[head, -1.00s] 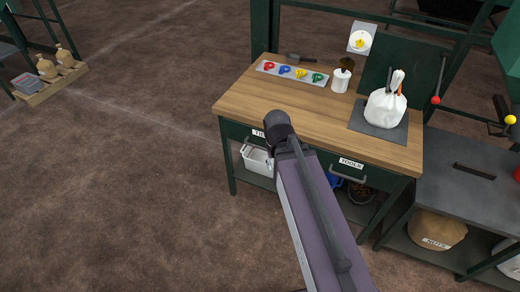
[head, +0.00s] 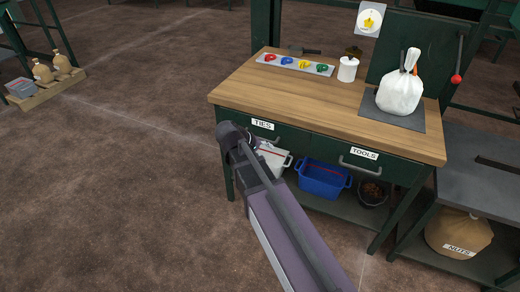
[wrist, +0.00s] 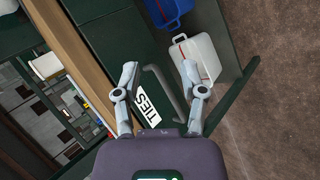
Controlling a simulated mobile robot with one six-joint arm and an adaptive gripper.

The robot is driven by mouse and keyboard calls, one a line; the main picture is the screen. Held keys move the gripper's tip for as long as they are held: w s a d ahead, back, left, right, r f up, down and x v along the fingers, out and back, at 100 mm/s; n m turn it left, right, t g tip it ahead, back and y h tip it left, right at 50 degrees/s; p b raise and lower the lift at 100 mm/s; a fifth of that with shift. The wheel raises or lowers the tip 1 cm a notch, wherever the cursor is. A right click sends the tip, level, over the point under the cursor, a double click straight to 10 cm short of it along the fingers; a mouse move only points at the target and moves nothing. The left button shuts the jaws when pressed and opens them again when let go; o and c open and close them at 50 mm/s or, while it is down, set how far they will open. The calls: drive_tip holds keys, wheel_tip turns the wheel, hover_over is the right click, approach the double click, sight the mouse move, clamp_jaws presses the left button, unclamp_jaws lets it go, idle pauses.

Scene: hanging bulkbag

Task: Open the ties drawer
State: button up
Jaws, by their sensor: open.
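The ties drawer (head: 289,138) is at the left of the workbench front, with a white TIES label and a bar handle (head: 263,138). It looks shut. In the wrist view its TIES label (wrist: 147,106) and dark handle (wrist: 175,96) show between the fingers of my gripper (wrist: 160,72). My gripper is open, one finger on the label side and one beyond the handle. I cannot tell how far the fingertips are from the drawer front. In the head view my arm hides the gripper, just left of the drawer.
The tools drawer (head: 369,168) is to the right. Below are a white bin (head: 273,160) and a blue bin (head: 320,179) on the lower shelf. The wooden top (head: 310,105) holds a tray of coloured ties, a white cup and a white bag.

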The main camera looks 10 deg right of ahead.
drive_tip(key=w+a+f+n+t+h+b, duration=0.3)
drive_tip(key=w+a+b, duration=0.6)
drive_tip(key=b, duration=0.6)
wheel_tip(320, 180, down, 3)
drive_tip(key=shift+w+a+f+n+t+h, duration=0.1)
drive_tip(key=shift+w+a+n+t+h, duration=0.15)
drive_tip(key=shift+a+t+h, duration=0.75)
drive_tip(key=shift+d, duration=0.35)
drive_tip(key=b+x, duration=0.1)
drive_tip(key=x, duration=0.5)
drive_tip(key=b+x, duration=0.1)
drive_tip(key=x, duration=0.6)
drive_tip(key=shift+w+d, duration=0.25)
clamp_jaws()
